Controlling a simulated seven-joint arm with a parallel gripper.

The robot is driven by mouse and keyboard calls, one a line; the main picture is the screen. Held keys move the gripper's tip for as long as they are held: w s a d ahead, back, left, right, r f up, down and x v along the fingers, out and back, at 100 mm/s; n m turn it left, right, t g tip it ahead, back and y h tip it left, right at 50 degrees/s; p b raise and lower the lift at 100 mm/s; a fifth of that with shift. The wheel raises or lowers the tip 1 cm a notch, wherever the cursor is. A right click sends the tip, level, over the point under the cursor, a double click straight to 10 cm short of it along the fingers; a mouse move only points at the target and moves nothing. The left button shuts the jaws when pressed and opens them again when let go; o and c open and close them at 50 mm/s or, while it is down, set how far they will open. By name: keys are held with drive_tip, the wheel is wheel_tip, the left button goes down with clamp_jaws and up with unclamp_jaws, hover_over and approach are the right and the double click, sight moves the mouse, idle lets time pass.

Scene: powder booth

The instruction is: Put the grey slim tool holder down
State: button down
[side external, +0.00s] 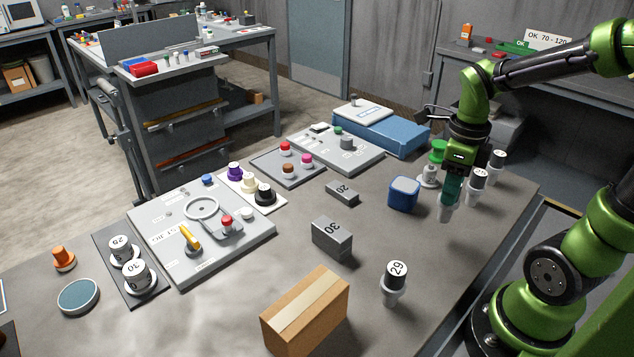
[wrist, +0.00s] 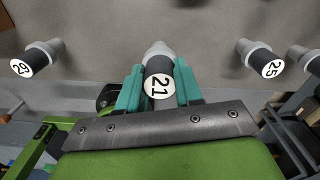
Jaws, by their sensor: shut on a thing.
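The slim tool holder has a grey cone, a black band and a white top marked 21 (wrist: 158,87). It is between the teal fingers of my gripper (wrist: 158,78), which are shut on it. In the side view my gripper (side external: 453,190) is near the right edge of the table, pointing down. The holder's light grey lower end (side external: 445,212) shows below the fingers, upright. The fingers hide its upper part in that view. I cannot tell whether its lower tip touches the table.
Holder 29 (side external: 395,283) stands at the front. Holder 25 (side external: 478,186) and another holder (side external: 496,166) stand just right of my gripper. A blue box (side external: 403,194) is close on the left. Grey blocks (side external: 332,238) and a carton (side external: 305,312) lie farther off. Bare table (side external: 440,260) lies in front.

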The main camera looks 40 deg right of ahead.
drive_tip(key=shift+n, duration=0.3)
drive_tip(key=r, duration=0.3)
drive_tip(key=a+r, duration=0.1)
drive_tip(key=shift+w+a+r, duration=0.1)
drive_tip(key=shift+w+r, duration=0.15)
drive_tip(key=shift+r, duration=0.1)
drive_tip(key=a+r+n, duration=0.2)
drive_tip(key=a+n, duration=0.4)
drive_tip(key=a, duration=0.5)
drive_tip(key=s+a+r+n, duration=0.2)
drive_tip(key=s+a+n, duration=0.6)
drive_tip(key=a+n, duration=0.3)
drive_tip(key=shift+n, duration=0.3)
drive_tip(key=shift+w+a+f, duration=0.8)
drive_tip(key=shift+w+a, duration=1)
drive_tip(key=shift+w, duration=0.1)
drive_tip(key=shift+w+a+f, duration=0.75)
drive_tip(key=shift+w+a, duration=1.1)
drive_tip(key=shift+w, duration=0.1)
drive_tip(key=shift+w+a+f, duration=0.8)
drive_tip(key=shift+w+a, duration=1)
drive_tip(key=shift+w, duration=0.1)
